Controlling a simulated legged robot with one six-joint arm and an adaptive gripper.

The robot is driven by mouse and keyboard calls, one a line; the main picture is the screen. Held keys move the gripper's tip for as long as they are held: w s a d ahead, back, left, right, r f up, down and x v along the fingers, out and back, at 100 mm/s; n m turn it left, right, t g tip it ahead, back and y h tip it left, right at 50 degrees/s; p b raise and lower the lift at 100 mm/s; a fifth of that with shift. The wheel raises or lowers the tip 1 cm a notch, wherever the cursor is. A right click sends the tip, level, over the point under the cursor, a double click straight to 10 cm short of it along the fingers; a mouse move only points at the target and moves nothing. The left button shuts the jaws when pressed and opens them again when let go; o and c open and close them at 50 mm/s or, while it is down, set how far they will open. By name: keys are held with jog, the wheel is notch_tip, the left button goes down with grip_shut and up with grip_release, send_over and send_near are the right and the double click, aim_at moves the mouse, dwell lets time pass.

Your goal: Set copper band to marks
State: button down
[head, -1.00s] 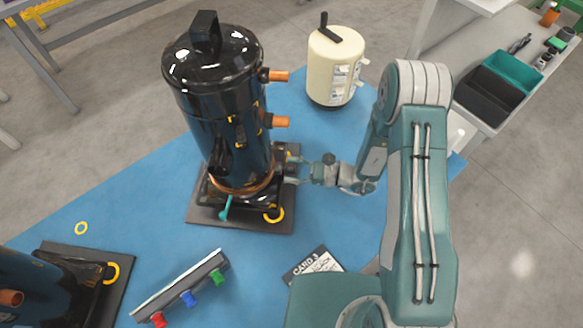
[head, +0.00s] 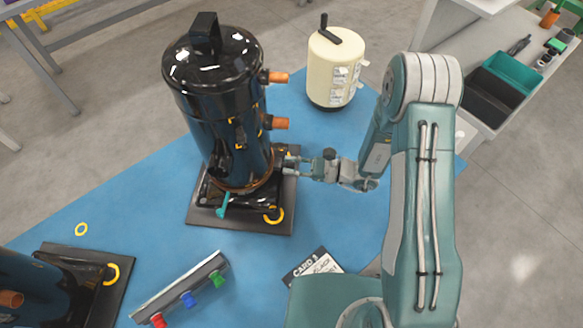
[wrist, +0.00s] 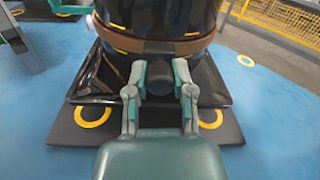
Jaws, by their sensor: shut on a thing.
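The copper band (head: 250,185) circles the lower part of the tall black compressor (head: 218,105), slightly tilted in the head view. It crosses the upper part of the wrist view as a brown strip (wrist: 160,47). Yellow marks show on the shell, one just below the band (wrist: 121,51). My gripper (head: 288,164) reaches in from the right at the compressor's base. In the wrist view its fingers (wrist: 161,77) close around a dark piece just under the band, seemingly part of it. A teal lever (head: 224,204) hangs at the band's near side. The band's far side is hidden.
A cream canister (head: 334,70) stands behind right. A rack with red, blue and green handles (head: 180,290) and a card (head: 314,265) lie in front. A second compressor (head: 35,290) is at lower left.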

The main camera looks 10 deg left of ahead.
jog(key=shift+c, duration=2.4)
grip_release()
jog(key=shift+w, duration=0.1)
jog(key=d, duration=1.2)
jog(key=shift+w, duration=0.2)
jog(key=shift+a, duration=0.1)
